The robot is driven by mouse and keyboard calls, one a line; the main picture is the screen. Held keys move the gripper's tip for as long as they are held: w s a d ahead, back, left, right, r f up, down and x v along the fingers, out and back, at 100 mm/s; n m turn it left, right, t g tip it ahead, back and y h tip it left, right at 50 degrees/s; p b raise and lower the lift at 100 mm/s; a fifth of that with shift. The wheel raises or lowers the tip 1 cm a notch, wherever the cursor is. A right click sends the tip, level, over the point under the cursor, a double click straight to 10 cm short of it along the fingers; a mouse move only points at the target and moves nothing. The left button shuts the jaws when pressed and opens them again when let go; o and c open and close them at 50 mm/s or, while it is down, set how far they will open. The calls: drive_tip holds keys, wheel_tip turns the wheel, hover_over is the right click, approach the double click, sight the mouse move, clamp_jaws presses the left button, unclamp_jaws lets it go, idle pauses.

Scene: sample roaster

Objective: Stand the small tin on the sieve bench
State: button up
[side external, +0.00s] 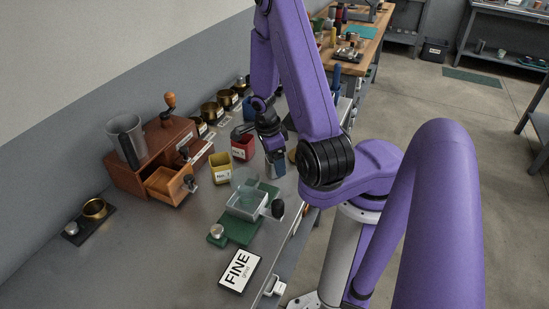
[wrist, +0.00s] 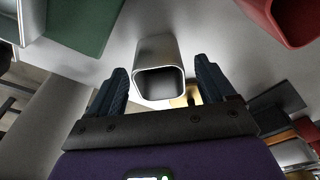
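A small grey open-topped tin (wrist: 157,48) lies between and just beyond my fingertips in the wrist view, its hollow mouth toward the camera. In the side view a grey-blue tin (side external: 276,168) shows directly under my gripper (side external: 270,146), partly hidden by it. In the wrist view my gripper (wrist: 161,72) has its two dark fingers spread, with a narrow gap on each side of the tin. A green base (side external: 236,234) carrying a clear box-like tray (side external: 247,202) stands nearer the camera in the side view. I cannot tell for certain which part is the sieve bench.
A red tin (side external: 242,148) and a yellow tin (side external: 220,166) stand left of my gripper. A wooden grinder box (side external: 139,169) with an open drawer (side external: 168,186) is further left. A FINE sign (side external: 239,271) lies at the front. The counter at front left is mostly clear.

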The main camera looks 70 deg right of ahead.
wheel_tip(320, 180, up, 12)
drive_tip(key=w+a, duration=0.1)
drive_tip(key=w+a+r+n+t, duration=0.1)
drive_tip(key=w+a+r+n, duration=0.2)
drive_tip(key=w+a+n, duration=0.85)
drive_tip(key=s+a+r+n, duration=0.2)
drive_tip(key=s+n, duration=0.9)
drive_tip(key=n, duration=0.3)
drive_tip(key=s+a+r+n+y, duration=0.1)
drive_tip(key=s+r+n, duration=0.1)
drive_tip(key=s+n, duration=1)
drive_tip(key=shift+a+n+y, duration=0.3)
drive_tip(key=shift+a+n, duration=0.1)
drive_tip(key=shift+n, duration=0.65)
drive_tip(key=shift+r, duration=0.1)
